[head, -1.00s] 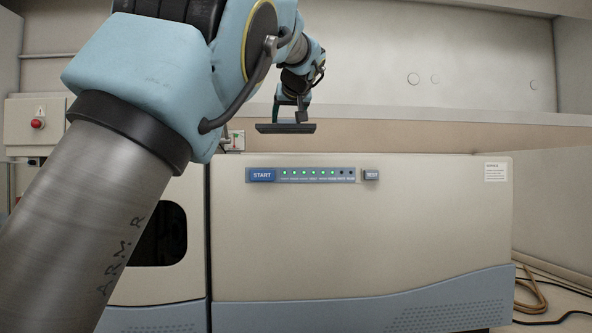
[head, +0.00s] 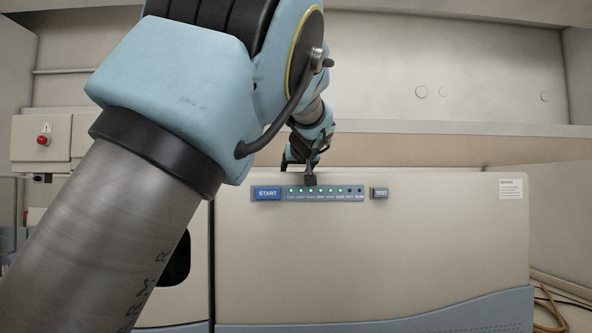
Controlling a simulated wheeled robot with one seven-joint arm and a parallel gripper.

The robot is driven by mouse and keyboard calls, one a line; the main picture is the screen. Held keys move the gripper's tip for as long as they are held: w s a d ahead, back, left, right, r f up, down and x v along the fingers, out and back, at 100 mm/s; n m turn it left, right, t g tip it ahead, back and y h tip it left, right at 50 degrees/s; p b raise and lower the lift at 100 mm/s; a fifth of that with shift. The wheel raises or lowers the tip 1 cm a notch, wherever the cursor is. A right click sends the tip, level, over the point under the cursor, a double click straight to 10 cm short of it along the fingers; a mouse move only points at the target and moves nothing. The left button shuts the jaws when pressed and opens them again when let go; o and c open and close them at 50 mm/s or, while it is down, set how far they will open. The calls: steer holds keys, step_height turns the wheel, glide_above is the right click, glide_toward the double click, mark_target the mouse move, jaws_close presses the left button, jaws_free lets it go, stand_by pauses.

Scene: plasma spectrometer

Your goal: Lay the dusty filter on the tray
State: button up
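My gripper (head: 299,172) is low at the top front edge of the spectrometer (head: 400,235), below my blue wrist. One dark finger overlaps the top of the indicator strip; another dark part to its left reaches down to the top edge. The gap between the fingers is not clear. The dusty filter is not visible now; the machine's edge or my gripper may hide it. No tray can be made out in this view.
The START button (head: 267,193) and TEST button (head: 379,193) flank green lights on the front panel. A red button (head: 43,140) is on a box at left. Cables (head: 550,300) lie at lower right. My arm covers much of the left side.

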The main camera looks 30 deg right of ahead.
steer(key=shift+f, duration=0.1)
steer(key=o, duration=1.4)
steer(key=shift+r, duration=0.2)
steer(key=b+v, duration=0.6)
steer(key=v, duration=0.4)
steer(key=shift+s, duration=0.3)
steer(key=shift+s+a+r+b, duration=0.35)
steer(key=shift+s+b, duration=0.15)
steer(key=shift+s, duration=0.05)
